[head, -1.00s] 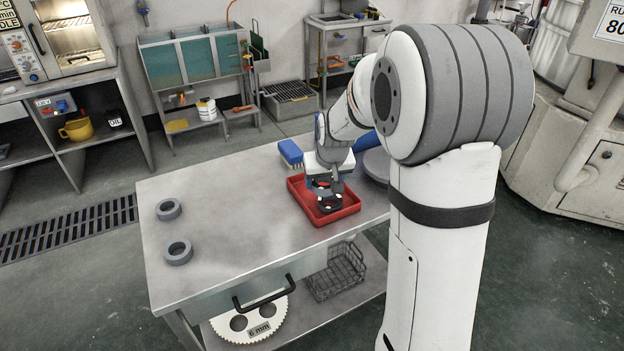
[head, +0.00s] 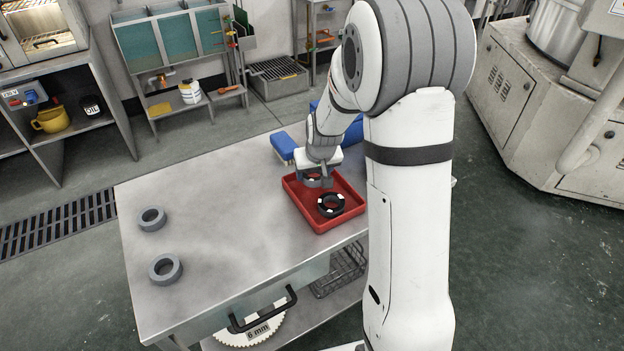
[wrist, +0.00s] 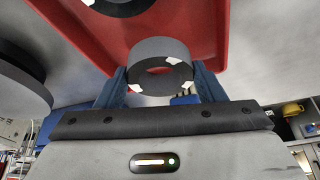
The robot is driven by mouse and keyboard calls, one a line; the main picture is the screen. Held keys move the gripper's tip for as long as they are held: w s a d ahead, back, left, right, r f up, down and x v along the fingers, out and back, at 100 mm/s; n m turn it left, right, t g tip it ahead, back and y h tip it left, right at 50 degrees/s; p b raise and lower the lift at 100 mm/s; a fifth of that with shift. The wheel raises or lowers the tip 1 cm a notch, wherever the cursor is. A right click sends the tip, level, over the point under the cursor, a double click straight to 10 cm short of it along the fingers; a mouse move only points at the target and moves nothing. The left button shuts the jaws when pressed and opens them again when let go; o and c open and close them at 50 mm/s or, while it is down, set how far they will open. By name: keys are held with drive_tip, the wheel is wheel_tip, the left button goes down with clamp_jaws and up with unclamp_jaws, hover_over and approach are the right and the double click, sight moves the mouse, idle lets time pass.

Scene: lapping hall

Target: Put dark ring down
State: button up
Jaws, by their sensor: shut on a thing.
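My gripper (head: 314,178) is shut on a dark grey ring (wrist: 162,48), held between its two blue fingers. In the wrist view the ring shows pale patches. In the head view the held ring (head: 309,182) is partly hidden and hangs over the back part of the red tray (head: 343,222). A black ring (head: 331,205) with white marks lies flat in the front part of the tray; the wrist view shows part of it (wrist: 120,6) at the top edge. I cannot tell how far the held ring is above the tray floor.
Two grey rings, one farther back (head: 151,219) and one nearer (head: 165,269), lie on the left of the steel table (head: 225,220). A blue-topped brush (head: 285,146) lies behind the tray. The table's middle is clear. A wire basket (head: 343,270) stands on the shelf below.

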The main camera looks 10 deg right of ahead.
sight(314, 179)
drive_tip(key=shift+f, duration=1.6)
drive_tip(key=o, duration=1.1)
drive_tip(key=shift+r, duration=0.1)
drive_tip(key=v, duration=1.2)
drive_tip(key=s+r, duration=0.1)
drive_tip(key=s, duration=0.6)
drive_tip(key=s+r+g, duration=0.1)
drive_tip(key=s+r, duration=0.1)
drive_tip(key=s, duration=0.6)
drive_tip(key=s+r+g, duration=0.1)
drive_tip(key=s+r, duration=0.1)
drive_tip(key=s, duration=0.6)
drive_tip(key=shift+s+a+r, duration=0.1)
drive_tip(key=shift+a+r, duration=0.15)
drive_tip(key=shift+a, duration=0.1)
drive_tip(key=shift+w+p+v, duration=0.25)
drive_tip(key=shift+p+v, duration=0.75)
drive_tip(key=shift+v, duration=0.1)
